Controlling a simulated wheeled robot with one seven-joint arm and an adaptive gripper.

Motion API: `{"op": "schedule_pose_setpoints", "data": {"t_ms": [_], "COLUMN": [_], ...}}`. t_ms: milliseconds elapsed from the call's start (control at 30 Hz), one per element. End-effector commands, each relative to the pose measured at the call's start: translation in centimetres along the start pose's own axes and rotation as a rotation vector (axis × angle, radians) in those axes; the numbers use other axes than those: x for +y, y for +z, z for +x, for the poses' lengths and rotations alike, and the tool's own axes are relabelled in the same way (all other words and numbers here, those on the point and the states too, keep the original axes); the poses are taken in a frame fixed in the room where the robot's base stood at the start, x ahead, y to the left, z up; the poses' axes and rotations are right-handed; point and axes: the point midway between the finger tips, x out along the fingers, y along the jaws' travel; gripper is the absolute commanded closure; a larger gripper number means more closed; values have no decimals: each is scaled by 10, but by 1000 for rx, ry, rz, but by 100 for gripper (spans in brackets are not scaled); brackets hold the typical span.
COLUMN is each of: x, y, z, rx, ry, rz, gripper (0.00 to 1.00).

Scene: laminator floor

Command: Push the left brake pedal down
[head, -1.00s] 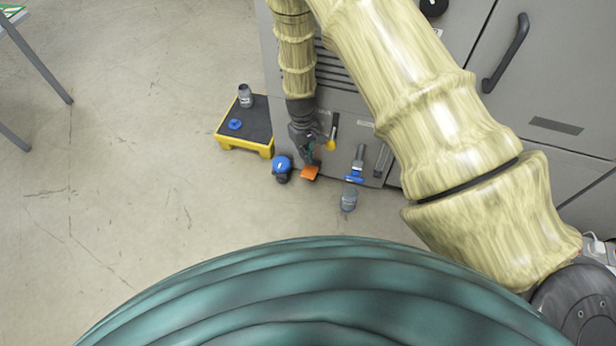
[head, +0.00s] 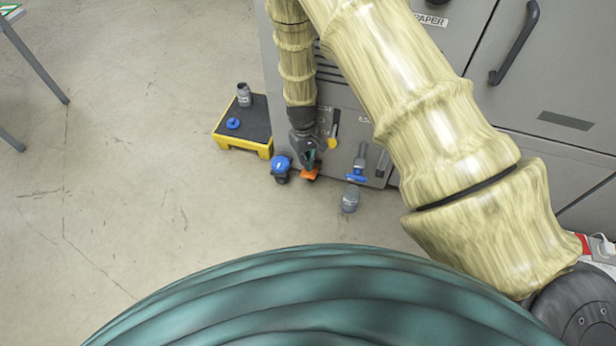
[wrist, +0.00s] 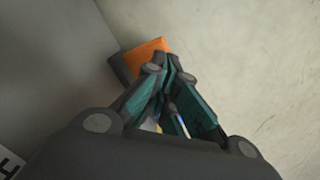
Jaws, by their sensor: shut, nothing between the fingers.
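The orange pedal (head: 312,176) sits low at the foot of the grey machine, left of a blue pedal (head: 356,177). I take the orange one to be the left brake pedal. It also shows in the wrist view (wrist: 148,47), just beyond my fingertips, on a dark base. My gripper (head: 310,167) is shut and empty, pointing down at the orange pedal and hiding part of it. In the wrist view the fingertips (wrist: 168,66) overlap the pedal's near edge. I cannot tell whether they touch it.
A blue-topped dark container (head: 281,165) stands close left of the pedal. A grey jar (head: 350,199) stands on the floor below the blue pedal. A yellow-tipped lever (head: 333,142) is on the machine front. A yellow-edged platform (head: 225,139) stands left. Open floor lies further left.

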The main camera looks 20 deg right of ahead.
Motion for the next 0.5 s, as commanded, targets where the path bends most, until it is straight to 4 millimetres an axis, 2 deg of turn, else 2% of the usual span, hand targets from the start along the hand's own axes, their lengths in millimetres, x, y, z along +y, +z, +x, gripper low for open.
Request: {"op": "schedule_pose_setpoints", "data": {"t_ms": [33,200,500], "x": [0,0,0], "y": [0,0,0], "z": [10,24,28], "rx": [0,0,0], "ry": [0,0,0], "rz": [0,-1,0], "gripper": [100,100,100]}}
